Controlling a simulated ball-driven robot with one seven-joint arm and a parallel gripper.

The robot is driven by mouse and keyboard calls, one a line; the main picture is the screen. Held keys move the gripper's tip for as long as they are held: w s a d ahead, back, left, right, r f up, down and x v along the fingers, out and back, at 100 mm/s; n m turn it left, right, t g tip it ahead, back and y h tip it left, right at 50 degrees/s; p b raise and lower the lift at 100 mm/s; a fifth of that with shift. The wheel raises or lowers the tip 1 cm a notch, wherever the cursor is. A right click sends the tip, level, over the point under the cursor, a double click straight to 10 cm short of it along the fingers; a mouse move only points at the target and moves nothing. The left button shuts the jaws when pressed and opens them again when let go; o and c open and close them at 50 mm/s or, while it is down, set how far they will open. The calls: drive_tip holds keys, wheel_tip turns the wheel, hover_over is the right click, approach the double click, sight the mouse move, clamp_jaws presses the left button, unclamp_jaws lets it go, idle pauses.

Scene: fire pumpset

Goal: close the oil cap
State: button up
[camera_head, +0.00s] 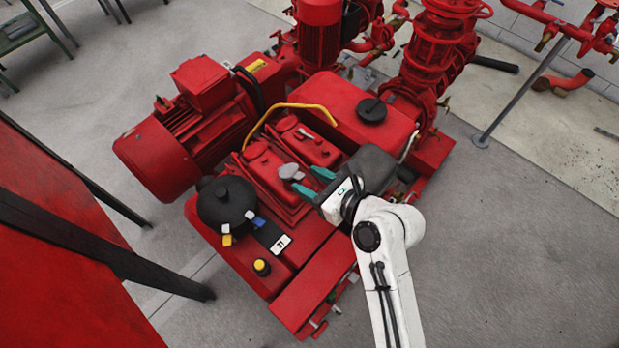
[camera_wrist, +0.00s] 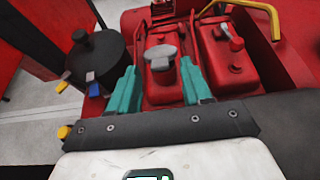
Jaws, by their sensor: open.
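The grey cap (camera_head: 290,172) with a wing-like handle sits on top of a red engine cover. In the wrist view the cap (camera_wrist: 160,53) stands near the middle, between the lines of the two teal fingers. My gripper (camera_head: 304,178) is open and empty, with its fingertips just to the right of the cap in the head view. In the wrist view my gripper (camera_wrist: 158,74) has one finger on each side of the cap's cover, apart from each other. I see no clear contact with the cap. How tightly the cap is seated cannot be told.
A yellow bent pipe (camera_head: 290,108) runs behind the engine covers. A black round canister (camera_head: 226,203) stands to the left. A red tank with a black lid (camera_head: 371,109) is behind my gripper. A red motor (camera_head: 165,155) lies further left. Grey floor is free at right.

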drive_tip(key=shift+w+a+f, duration=0.15)
drive_tip(key=shift+w+a, duration=0.1)
drive_tip(key=shift+a, duration=0.05)
clamp_jaws()
idle(0.4)
